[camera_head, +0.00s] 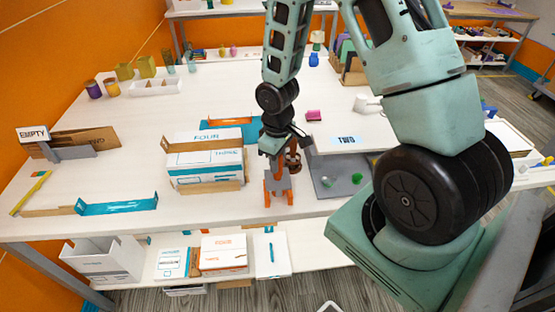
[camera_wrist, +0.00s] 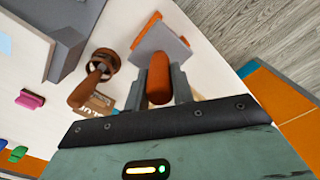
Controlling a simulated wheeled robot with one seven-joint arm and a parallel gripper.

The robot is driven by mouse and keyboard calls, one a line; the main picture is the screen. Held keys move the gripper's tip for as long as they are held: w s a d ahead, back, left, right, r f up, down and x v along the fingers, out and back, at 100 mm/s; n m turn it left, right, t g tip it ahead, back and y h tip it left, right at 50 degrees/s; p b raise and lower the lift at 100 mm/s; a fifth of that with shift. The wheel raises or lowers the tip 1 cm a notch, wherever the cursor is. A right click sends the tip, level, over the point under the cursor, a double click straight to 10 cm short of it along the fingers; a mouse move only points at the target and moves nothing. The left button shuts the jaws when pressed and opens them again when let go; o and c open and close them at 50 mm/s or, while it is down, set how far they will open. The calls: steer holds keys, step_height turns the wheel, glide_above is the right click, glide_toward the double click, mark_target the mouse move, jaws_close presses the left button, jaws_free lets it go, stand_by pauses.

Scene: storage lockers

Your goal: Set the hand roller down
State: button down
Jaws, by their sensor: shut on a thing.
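The hand roller (camera_head: 278,184), grey with orange end pieces, is upright below my gripper (camera_head: 277,150) near the table's front edge. In the wrist view, its orange-brown handle (camera_wrist: 158,80) sits between my two grey fingers (camera_wrist: 160,88), which are shut on it. Its grey head (camera_wrist: 160,42) points away from the palm, over the white tabletop. I cannot tell whether the head touches the table. A brown tool with a round ring (camera_wrist: 104,64) and a handle stands close beside it; in the head view this brown tool (camera_head: 293,157) is partly behind the gripper.
The white table (camera_head: 235,218) has stacked boxes (camera_head: 205,166) left of the roller. A teal bracket (camera_head: 118,204) lies front left. Bare tabletop lies between bracket and boxes.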

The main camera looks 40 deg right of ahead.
steer(key=shift+f+b, duration=1.35)
steer(key=shift+f, duration=0.4)
steer(key=c, duration=1.1)
jaws_free()
steer(key=shift+r, duration=0.1)
step_height(320, 180, up, 17)
steer(key=s+a+n+b, duration=0.1)
steer(key=s+a, duration=0.5)
steer(key=a, duration=0.1)
steer(key=s+a+n+b, duration=0.1)
steer(key=s+a, duration=0.5)
steer(key=a, duration=0.2)
steer(key=s+a+n+b, duration=0.1)
steer(key=s+a+b, duration=0.1)
steer(key=s+a, duration=0.4)
steer(key=shift+a+f+n+y, duration=0.3)
steer(key=shift+a+n, duration=0.1)
steer(key=shift+a, duration=0.4)
